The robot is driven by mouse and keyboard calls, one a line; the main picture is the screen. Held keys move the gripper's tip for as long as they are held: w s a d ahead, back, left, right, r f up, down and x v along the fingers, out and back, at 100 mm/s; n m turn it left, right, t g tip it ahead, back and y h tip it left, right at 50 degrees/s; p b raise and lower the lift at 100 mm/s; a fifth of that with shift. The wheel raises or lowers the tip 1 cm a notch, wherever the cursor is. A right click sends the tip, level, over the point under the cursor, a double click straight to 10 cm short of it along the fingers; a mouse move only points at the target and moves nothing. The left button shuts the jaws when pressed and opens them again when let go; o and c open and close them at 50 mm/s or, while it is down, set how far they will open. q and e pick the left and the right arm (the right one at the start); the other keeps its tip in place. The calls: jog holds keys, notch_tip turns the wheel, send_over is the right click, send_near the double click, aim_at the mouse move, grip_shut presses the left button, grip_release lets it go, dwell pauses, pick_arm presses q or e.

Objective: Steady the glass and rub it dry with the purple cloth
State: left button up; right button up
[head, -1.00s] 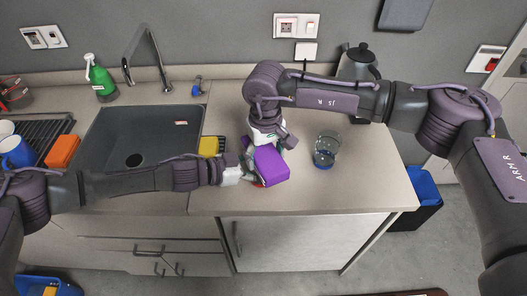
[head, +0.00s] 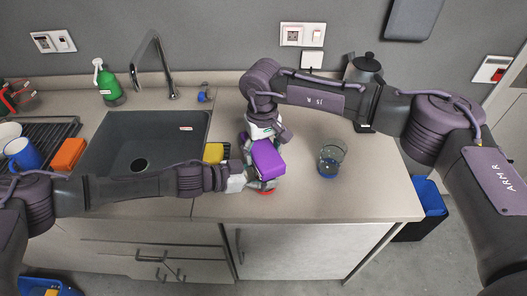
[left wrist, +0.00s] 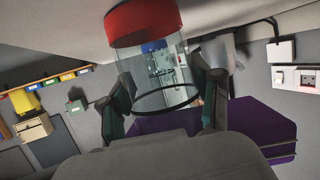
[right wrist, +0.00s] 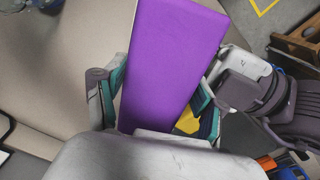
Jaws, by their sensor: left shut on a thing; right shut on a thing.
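A clear glass with a red base (left wrist: 143,20) is between the fingers of my left gripper (left wrist: 168,105), which is shut on it. In the head view its red base (head: 266,191) shows on the counter below the cloth. The purple cloth (head: 268,159) is a folded block, and my right gripper (right wrist: 155,105) is shut on it. The cloth (right wrist: 170,65) fills the middle of the right wrist view. In the left wrist view the cloth (left wrist: 260,125) lies beside the glass's rim; I cannot tell whether they touch. Most of the glass is hidden in the head view.
A second glass with a blue base (head: 331,158) stands on the counter (head: 375,195) to the right. The sink (head: 140,135), a yellow sponge (head: 214,152) and a green bottle (head: 108,85) are left. The counter's right front is clear.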

aim_at(270, 162)
jog(key=shift+s+d, duration=0.3)
jog(key=shift+s, duration=0.35)
jog(key=shift+s+d, duration=0.35)
jog(key=shift+s, duration=0.3)
jog(key=shift+s+d, duration=0.3)
jog(key=shift+s, duration=0.35)
jog(key=shift+r, duration=3.55)
pick_arm(q)
jog(key=o, duration=1.4)
jog(key=v, duration=1.2)
